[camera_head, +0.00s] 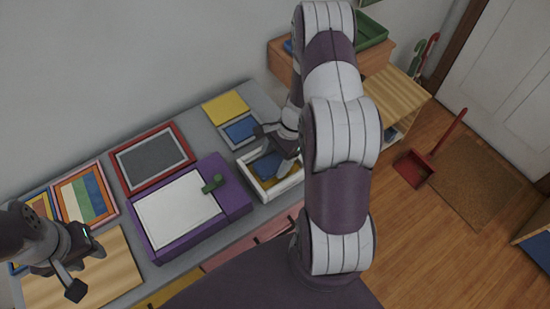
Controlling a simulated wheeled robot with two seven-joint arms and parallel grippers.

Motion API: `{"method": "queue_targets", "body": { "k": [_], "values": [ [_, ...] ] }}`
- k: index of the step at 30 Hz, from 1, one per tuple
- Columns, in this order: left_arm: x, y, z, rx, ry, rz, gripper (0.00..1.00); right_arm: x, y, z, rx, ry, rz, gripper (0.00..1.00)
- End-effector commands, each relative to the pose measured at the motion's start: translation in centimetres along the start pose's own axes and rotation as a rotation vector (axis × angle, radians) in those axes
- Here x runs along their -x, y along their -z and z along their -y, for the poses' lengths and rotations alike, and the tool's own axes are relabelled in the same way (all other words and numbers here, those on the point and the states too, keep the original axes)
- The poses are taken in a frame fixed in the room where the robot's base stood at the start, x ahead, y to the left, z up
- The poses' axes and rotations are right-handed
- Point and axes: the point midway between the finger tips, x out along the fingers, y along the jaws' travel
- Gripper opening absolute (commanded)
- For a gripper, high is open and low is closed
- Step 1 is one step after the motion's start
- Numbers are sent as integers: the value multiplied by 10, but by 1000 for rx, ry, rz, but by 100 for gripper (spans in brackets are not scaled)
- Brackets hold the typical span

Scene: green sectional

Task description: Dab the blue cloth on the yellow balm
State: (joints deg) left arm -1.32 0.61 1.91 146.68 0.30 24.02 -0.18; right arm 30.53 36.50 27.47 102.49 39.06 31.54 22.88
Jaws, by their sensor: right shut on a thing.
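A blue cloth (267,163) shows just below my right gripper (274,152), inside a white-walled tray (291,186). My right gripper is shut on the blue cloth, though its fingers and arm hide part of the hold. A yellow-brown patch, likely the yellow balm (259,172), shows in the tray beside and below the cloth. I cannot tell whether the cloth touches it. My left gripper (86,270) is open and empty above a light wooden board (118,262) at the lower left.
A red-framed grey panel (152,158), a yellow square (226,107) and a grey-framed blue panel (240,130) lie behind. My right arm hides the tray's right surroundings.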

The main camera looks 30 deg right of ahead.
Motion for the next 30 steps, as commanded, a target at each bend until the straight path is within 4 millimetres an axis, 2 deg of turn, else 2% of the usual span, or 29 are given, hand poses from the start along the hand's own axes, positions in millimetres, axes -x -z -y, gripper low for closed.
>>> {"method": "queue_targets", "body": {
  "k": [30],
  "values": [
    [-8,-1,0,0,0,0,38,-9,4,0,0,0,0,39]
  ]
}}
